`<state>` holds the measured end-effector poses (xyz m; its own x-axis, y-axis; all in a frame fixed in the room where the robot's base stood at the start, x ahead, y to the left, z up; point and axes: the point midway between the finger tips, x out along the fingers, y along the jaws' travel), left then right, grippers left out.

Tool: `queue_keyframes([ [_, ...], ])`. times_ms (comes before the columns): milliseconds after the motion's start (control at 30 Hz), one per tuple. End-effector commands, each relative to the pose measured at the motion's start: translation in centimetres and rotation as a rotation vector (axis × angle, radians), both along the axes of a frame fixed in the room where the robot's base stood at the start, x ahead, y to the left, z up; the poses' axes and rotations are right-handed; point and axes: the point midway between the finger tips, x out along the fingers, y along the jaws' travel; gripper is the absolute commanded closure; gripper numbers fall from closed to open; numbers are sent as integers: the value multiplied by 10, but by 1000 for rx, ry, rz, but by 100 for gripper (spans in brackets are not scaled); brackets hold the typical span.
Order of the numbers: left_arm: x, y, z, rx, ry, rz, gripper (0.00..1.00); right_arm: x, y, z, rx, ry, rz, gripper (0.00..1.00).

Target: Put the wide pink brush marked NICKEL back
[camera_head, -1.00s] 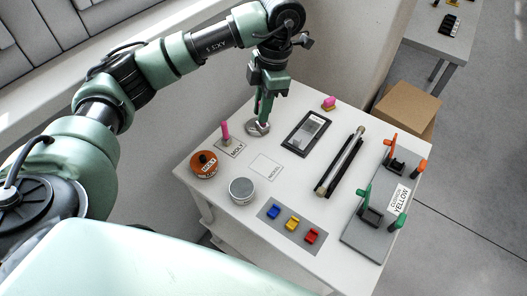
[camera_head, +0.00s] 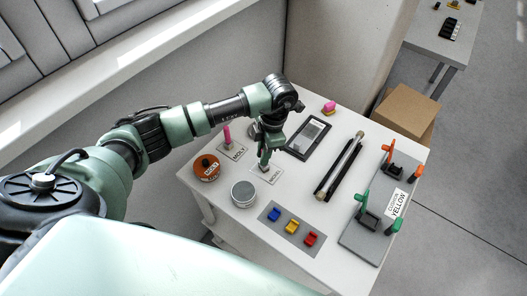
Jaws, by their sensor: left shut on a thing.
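My left gripper (camera_head: 264,163) points down at the square mat marked NICKEL (camera_head: 276,175) on the white table. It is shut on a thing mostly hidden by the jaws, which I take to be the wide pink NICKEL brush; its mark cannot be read. Its lower end is over or on the mat's far left part; I cannot tell if it touches. Another brush with a pink handle (camera_head: 227,135) stands upright on the MOLY mat (camera_head: 238,154). My right gripper is not in view.
An orange MOLY tin (camera_head: 206,169) and a grey tin (camera_head: 243,194) stand close by on the left.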

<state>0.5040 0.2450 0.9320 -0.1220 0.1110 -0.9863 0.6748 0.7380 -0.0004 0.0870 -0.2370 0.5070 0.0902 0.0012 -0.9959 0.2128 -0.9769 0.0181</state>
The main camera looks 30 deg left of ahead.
Motion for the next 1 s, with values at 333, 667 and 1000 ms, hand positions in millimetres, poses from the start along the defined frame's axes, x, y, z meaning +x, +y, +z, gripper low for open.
queue_keyframes([
  [333,0,0,-2,0,0,-1,73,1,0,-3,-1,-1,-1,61],
  [667,0,0,-1,0,0,0,62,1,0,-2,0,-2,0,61],
  [1000,8,-5,38,-1,-8,-3,62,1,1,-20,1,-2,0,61],
])
